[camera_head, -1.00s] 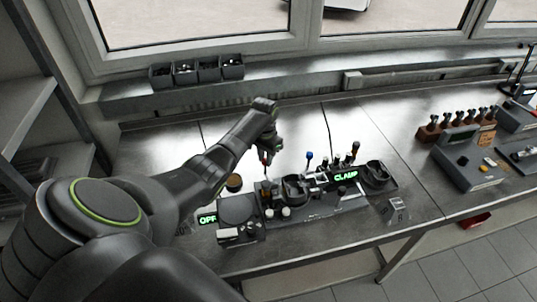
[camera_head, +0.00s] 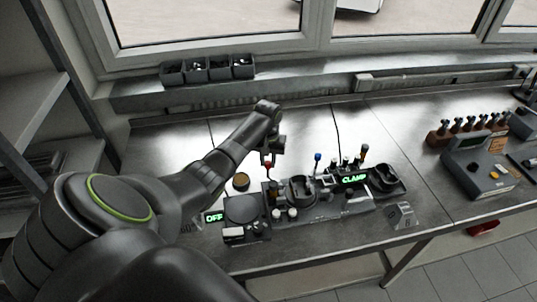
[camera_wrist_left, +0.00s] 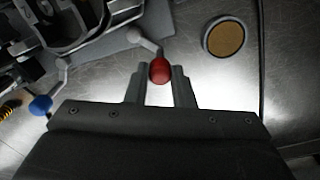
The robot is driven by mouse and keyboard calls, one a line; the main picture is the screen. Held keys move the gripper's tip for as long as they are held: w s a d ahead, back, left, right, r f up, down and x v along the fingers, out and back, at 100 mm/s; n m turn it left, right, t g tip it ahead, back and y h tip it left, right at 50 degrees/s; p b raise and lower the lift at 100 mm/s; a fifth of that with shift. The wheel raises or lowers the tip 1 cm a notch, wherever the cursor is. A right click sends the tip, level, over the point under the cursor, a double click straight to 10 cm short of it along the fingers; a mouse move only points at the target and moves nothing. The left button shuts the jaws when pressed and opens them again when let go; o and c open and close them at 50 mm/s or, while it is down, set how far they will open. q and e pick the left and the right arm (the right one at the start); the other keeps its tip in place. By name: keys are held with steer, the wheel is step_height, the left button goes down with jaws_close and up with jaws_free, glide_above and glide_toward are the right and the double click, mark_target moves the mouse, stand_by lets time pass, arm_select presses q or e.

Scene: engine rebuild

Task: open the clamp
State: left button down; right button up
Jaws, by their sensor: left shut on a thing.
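My left gripper (camera_head: 270,156) is over the left back part of the dark clamp fixture (camera_head: 330,208) on the bench. In the left wrist view my left gripper (camera_wrist_left: 159,80) is shut on the red ball knob (camera_wrist_left: 160,70) of a grey lever (camera_wrist_left: 142,40). The red knob is small in the head view. A second lever with a blue knob (camera_wrist_left: 40,105) stands free; it also shows in the head view (camera_head: 318,157). A green display (camera_head: 354,180) on the fixture reads CLAMP. My right gripper is in neither view.
A round tan-topped piece (camera_wrist_left: 225,38) lies on the bench near the gripper. A unit with a green OFF display (camera_head: 214,217) is at the fixture's left. Small grey bins (camera_head: 208,69) stand on the back ledge. The bench behind the fixture is clear.

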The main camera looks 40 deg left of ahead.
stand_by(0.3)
arm_select(q)
steer(key=c, duration=1.2)
jaws_free()
steer(key=shift+c, duration=0.2)
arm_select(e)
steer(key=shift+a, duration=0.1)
arm_select(q)
steer(key=shift+r, duration=0.1)
